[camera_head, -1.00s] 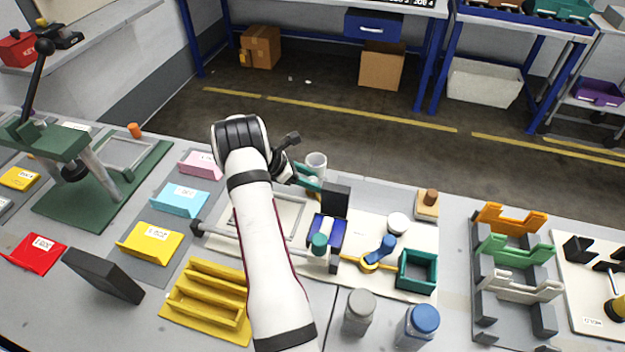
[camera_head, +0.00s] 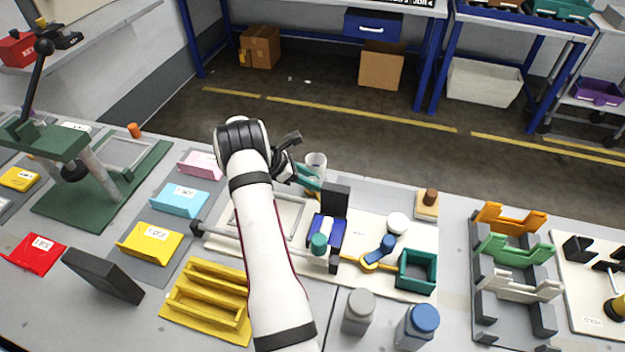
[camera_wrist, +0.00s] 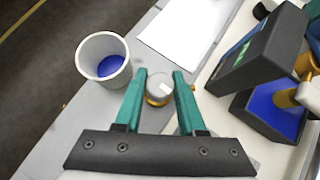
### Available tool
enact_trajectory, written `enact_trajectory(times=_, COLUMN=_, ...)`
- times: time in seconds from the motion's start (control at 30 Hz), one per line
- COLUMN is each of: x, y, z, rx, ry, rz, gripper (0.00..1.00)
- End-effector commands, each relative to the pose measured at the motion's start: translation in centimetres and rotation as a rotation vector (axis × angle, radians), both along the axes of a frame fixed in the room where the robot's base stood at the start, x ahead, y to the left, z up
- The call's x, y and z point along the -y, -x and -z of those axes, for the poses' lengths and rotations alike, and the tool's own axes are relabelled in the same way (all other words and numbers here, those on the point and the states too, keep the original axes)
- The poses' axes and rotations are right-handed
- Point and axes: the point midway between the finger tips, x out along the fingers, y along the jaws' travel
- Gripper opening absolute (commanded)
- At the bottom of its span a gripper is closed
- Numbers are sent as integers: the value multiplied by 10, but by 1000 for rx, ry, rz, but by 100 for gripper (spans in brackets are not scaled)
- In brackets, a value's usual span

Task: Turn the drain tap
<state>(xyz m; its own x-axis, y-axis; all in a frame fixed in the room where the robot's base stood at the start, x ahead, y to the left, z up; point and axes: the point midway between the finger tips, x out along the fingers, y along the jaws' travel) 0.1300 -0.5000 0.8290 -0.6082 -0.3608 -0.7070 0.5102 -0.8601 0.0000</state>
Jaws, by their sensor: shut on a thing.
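My gripper (camera_wrist: 160,76) has its two teal fingers on either side of a small round pale knob with a brass-coloured edge (camera_wrist: 158,88), which looks like the drain tap. It is shut on this knob. In the head view my gripper (camera_head: 308,180) is at the far edge of the plotter's pale base, and my arm and fingers mostly hide the tap there. A white cup (camera_wrist: 82,76) with blue in its bottom stands just left of the fingers in the wrist view. The cup also shows beyond the gripper in the head view (camera_head: 316,160).
A dark block (camera_head: 335,198) and a blue carriage (camera_head: 326,230) stand close to the right of my gripper. A blue lever (camera_head: 387,243) and teal box (camera_head: 417,270) are farther right. A yellow rack (camera_head: 205,300) and two jars stand nearer.

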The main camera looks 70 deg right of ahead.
Motion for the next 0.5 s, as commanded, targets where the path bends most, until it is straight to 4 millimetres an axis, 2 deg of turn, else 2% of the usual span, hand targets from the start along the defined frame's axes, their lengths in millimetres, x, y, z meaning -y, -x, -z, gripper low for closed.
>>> enact_trajectory(times=0.5, x=0, y=-1, z=1, rx=2, ry=0, rz=339, gripper=0)
